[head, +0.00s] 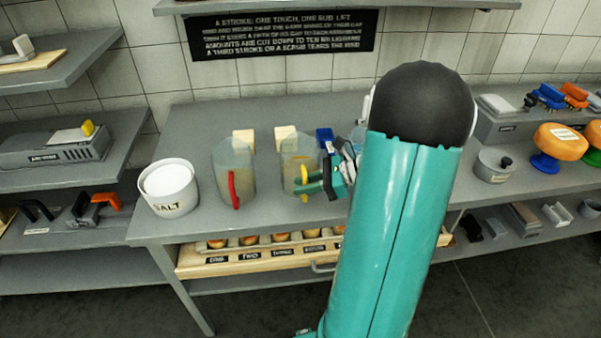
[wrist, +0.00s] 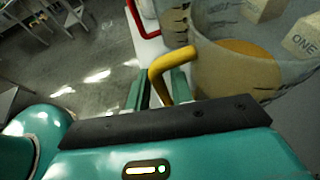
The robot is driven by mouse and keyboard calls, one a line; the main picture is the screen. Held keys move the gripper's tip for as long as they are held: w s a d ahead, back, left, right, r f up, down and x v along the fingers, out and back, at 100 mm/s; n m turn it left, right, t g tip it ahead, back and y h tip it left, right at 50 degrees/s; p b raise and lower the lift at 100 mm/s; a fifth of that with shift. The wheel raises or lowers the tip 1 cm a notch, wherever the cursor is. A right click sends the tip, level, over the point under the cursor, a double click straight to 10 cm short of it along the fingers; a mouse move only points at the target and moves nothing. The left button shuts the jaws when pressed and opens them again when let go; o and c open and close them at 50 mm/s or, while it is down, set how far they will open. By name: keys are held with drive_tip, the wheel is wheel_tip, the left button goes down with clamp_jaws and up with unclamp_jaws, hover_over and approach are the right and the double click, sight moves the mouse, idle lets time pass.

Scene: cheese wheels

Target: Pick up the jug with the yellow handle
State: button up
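The jug with the yellow handle (head: 294,160) is clear, holds something yellowish and stands upright on the grey counter. In the wrist view the jug (wrist: 235,75) fills the upper right, and its yellow handle (wrist: 158,70) curves toward me. My gripper (head: 311,182) is at the handle, in front of the jug. In the wrist view my gripper (wrist: 161,92) has one finger on each side of the handle, with the right finger between handle and jug wall. The fingers look apart; contact with the handle is not clear. A similar jug with a red handle (head: 233,170) stands to the left.
A white salt tub (head: 168,188) stands further left on the counter (head: 190,130). Pale blocks (head: 244,137) sit behind the jugs. A wooden drawer (head: 215,265) of labelled items is below. A metal pot (head: 494,164) and orange wheels (head: 560,141) are right.

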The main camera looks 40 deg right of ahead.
clamp_jaws()
idle(1.3)
